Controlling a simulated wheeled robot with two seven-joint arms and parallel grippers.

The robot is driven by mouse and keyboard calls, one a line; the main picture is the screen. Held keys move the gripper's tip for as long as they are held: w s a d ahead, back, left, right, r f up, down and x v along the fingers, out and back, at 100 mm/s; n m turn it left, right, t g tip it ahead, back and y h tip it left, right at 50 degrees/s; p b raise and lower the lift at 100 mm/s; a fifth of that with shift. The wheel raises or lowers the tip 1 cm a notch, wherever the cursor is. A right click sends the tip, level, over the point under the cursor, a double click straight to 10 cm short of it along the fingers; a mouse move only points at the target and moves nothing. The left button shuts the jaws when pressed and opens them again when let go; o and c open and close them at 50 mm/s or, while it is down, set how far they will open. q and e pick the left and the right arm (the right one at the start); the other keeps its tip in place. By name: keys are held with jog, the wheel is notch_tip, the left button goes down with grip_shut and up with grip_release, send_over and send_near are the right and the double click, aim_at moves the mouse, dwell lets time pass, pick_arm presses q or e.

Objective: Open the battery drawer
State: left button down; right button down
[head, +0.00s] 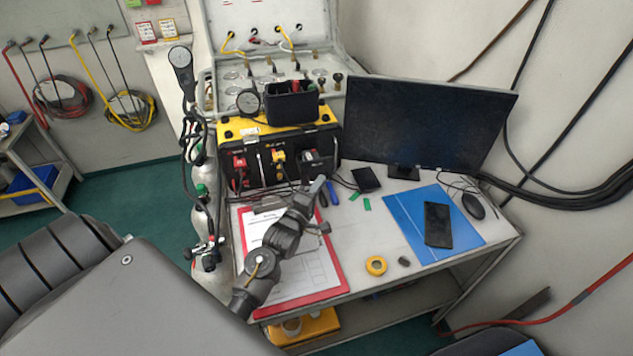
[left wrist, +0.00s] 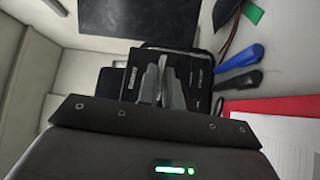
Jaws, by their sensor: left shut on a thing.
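The black and yellow air panel unit (head: 262,128) stands at the back of the bench, with red, yellow and grey fittings on its black front. My left gripper (head: 319,185) is at the lower right of that front. In the left wrist view the fingers (left wrist: 163,76) of this gripper point at a black front with a small white label (left wrist: 130,85). They are shut on what looks like the battery drawer's handle, which they mostly hide. I cannot tell how far the drawer stands out. My right gripper is not in view.
A red clipboard (head: 336,275) lies under my left arm. A monitor (head: 425,125) stands right of the unit. A blue folder (head: 408,222) with a phone (head: 438,225), yellow tape (head: 376,265) and a mouse (head: 473,206) lie on the bench. Gas cylinders (head: 203,225) stand left.

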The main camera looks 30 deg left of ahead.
pick_arm(q)
jog(key=c, duration=1.5)
grip_release()
jog(key=shift+c, duration=0.2)
jog(key=shift+s, duration=0.1)
jog(key=s+b, duration=0.1)
jog(key=s, duration=0.2)
jog(key=s+f+b, duration=0.1)
jog(key=s, duration=0.2)
jog(key=s+b, duration=0.1)
jog(key=s, duration=0.2)
jog(key=shift+s+d+f, duration=0.15)
jog(key=shift+d+f, duration=0.05)
jog(key=shift+d, duration=0.2)
jog(key=shift+s, duration=0.6)
